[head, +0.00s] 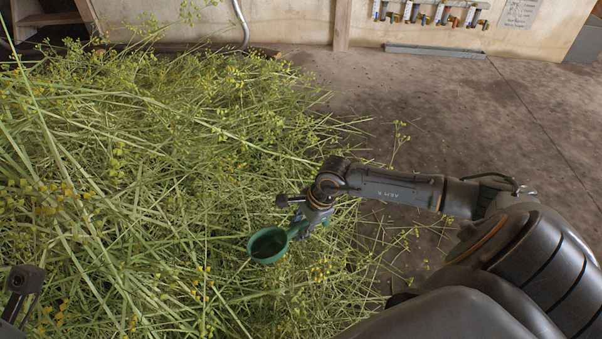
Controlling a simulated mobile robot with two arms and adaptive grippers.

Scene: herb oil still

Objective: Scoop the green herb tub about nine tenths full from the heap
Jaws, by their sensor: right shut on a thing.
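The green herb tub (268,259) is a small round cup near the middle of the head view. Its mouth faces up toward the camera, and its inside looks dark green with no herb visible in it. My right gripper (301,228) is shut on the tub at its right side. The heap (130,170) of cut green stalks with yellow flower heads fills the left half of the view. The tub shows over the right part of the heap; I cannot tell whether it touches the stalks. Part of my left gripper (24,285) shows at the lower left edge, its jaws unclear.
Bare concrete floor (450,105) lies to the right of the heap, with a few loose stalks on it. A pale wall with a row of valves (428,14) and a paper notice (520,10) stands at the back. A wooden post (342,25) and a bent pipe (242,22) stand behind the heap.

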